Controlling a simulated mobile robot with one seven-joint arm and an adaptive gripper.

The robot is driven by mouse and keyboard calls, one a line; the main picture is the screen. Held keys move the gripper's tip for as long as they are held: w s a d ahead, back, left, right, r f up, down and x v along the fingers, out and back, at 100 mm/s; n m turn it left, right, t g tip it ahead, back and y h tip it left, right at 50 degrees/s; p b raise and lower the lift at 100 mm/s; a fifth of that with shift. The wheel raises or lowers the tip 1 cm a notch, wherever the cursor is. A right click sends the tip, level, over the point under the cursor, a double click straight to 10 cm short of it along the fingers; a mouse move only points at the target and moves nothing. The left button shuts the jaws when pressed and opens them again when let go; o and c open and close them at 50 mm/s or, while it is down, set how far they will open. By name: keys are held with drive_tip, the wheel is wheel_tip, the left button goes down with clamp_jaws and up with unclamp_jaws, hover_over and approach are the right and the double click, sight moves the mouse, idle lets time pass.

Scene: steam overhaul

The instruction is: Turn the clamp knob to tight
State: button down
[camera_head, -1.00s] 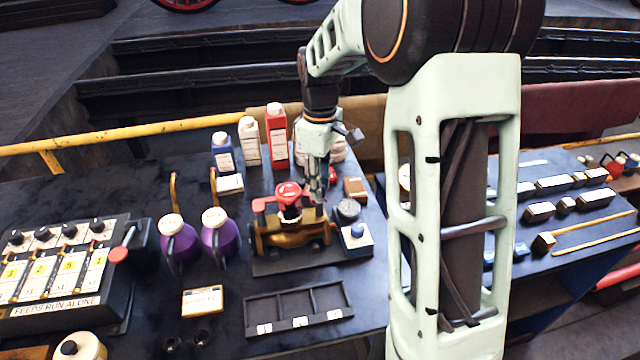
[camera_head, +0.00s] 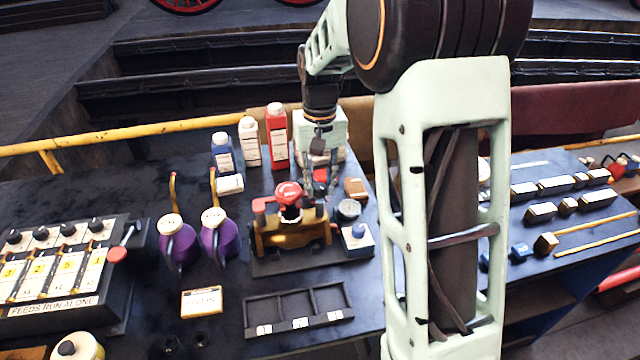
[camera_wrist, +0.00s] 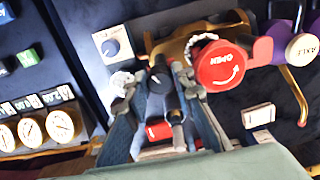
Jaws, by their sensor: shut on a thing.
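The black clamp knob (camera_wrist: 158,80) has a light pointer line and sits between my gripper's fingers in the wrist view. My gripper (camera_wrist: 158,76) is shut on it from both sides. In the head view my gripper (camera_head: 320,184) points down at the right end of the brass valve fixture (camera_head: 275,240). There the fingers and shadow make the knob hard to make out. A red handwheel (camera_head: 289,191) stands on the fixture just left of my gripper. It also shows in the wrist view (camera_wrist: 220,66), marked OPEN with an arrow.
Bottles (camera_head: 277,137) stand behind, and purple jugs (camera_head: 220,236) to the left. An empty divided tray (camera_head: 297,308) lies in front.

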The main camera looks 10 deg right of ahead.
sight(319, 186)
drive_tip(key=m, duration=0.5)
drive_tip(key=shift+w+m, duration=0.1)
drive_tip(key=shift+m, duration=0.2)
idle(0.4)
drive_tip(key=c, duration=1.7)
unclamp_jaws()
drive_tip(key=shift+o, duration=0.2)
drive_tip(key=shift+r, duration=4.05)
drive_tip(key=shift+f, duration=0.1)
